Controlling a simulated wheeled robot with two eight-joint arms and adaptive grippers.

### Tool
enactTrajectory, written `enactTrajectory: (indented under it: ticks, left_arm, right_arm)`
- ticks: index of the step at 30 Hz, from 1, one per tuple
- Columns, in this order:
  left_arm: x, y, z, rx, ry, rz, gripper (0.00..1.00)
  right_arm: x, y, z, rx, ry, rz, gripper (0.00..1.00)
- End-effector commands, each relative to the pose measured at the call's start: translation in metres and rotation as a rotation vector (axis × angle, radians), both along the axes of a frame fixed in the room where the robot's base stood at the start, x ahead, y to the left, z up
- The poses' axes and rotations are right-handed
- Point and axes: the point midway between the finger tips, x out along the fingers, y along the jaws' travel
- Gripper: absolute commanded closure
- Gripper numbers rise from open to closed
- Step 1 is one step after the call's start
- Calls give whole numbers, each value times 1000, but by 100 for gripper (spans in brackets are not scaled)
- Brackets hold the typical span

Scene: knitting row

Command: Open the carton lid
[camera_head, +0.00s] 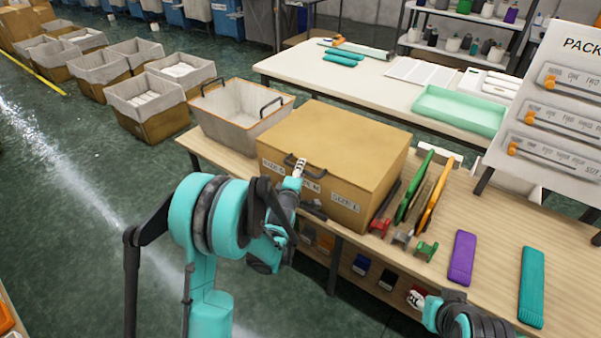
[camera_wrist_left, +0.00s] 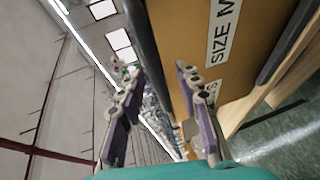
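A closed brown carton (camera_head: 330,145) stands on the wooden bench, its lid lying flat. A dark handle (camera_head: 288,160) sits at the lid's front edge, and size labels are on the front face. My left gripper (camera_head: 299,168) is at this handle, partly hidden by my own arm. In the left wrist view its fingers (camera_wrist_left: 160,105) are apart, with a dark bar between them that looks like the handle; contact cannot be told. The carton's front (camera_wrist_left: 205,50) shows beside them. My right gripper (camera_head: 418,298) is low at the bench's front edge; its fingers are too small to judge.
A grey bin (camera_head: 222,130) with an orange rim stands left of the carton. Green and orange boards (camera_head: 425,195) stand close on its right. Purple (camera_head: 462,258) and teal (camera_head: 531,287) knitted pieces lie farther right. A white table (camera_head: 385,70) is behind.

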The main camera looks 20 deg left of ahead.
Motion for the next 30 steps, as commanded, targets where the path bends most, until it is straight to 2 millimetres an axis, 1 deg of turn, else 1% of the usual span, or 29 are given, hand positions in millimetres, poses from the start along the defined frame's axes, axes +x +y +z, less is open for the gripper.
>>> enactTrajectory:
  ticks: [3,10,11,12,14,23,26,30]
  left_arm:
    - [5,0,-1,0,0,0,66]
    - [6,0,0,0,0,0,66]
    - [6,0,-1,0,0,0,74]
    - [6,0,-1,0,0,0,84]
    - [6,0,-1,0,0,0,100]
    - [6,0,2,2,4,0,100]
    - [5,0,10,5,16,0,100]
    - [6,0,29,18,51,-1,100]
  right_arm:
    - [0,0,-2,0,0,0,60]
    - [0,0,-1,0,0,0,60]
    - [0,0,-1,0,0,0,60]
    - [0,0,-1,0,0,0,60]
    - [0,0,-1,0,0,0,60]
    - [0,0,1,0,0,0,60]
    - [0,0,8,0,0,0,60]
    - [0,0,27,0,0,0,60]
